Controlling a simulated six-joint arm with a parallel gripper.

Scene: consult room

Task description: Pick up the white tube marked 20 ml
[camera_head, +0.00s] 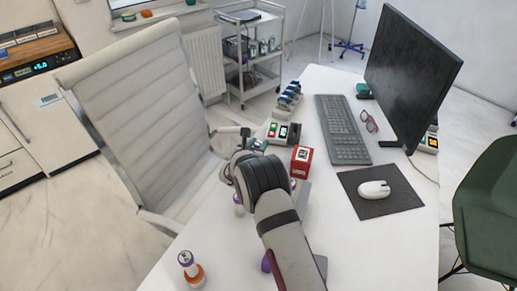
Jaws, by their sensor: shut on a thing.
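My gripper (238,190) is at the end of my arm over the near left part of the desk, with its fingers mostly hidden behind my wrist. It is shut on a white tube (239,198), of which only a small whitish part shows below the wrist; its marking cannot be read. Purple parts of other things show beside my arm, one low down (266,263) and one by the red box (293,185); both are largely hidden.
The red box (302,162) stands just beyond my arm. Small devices (284,133), a keyboard (342,130), a monitor (412,75) and a mouse (374,189) on a dark pad (362,205) occupy the desk (380,255). A white chair (145,110) is at the left. The near right desk is clear.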

